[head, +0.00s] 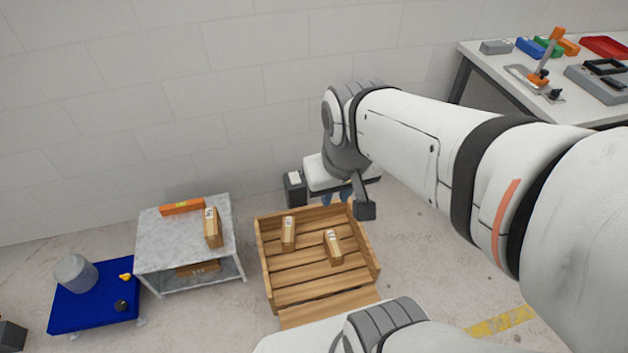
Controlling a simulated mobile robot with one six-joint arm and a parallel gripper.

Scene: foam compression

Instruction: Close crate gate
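A wooden slatted crate (264,255) stands on the floor in the middle of the head view. Its back and side walls are upright. At its front, a wooden board, which looks like the gate (330,308), lies folded down and outward. My own body hides part of its lower edge. Two small brown boxes, one at the left (288,233) and one at the right (333,247), stand in the crate. My gripper (337,198) is above the crate's back wall, away from the gate. Its fingers are small and partly hidden, so their opening is unclear.
A grey metal cart (160,244) with boxes stands left of the crate. A blue trolley (92,312) with a grey container (75,273) is farther left. A white table (550,98) with tools is at the back right. The floor right of the crate is clear.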

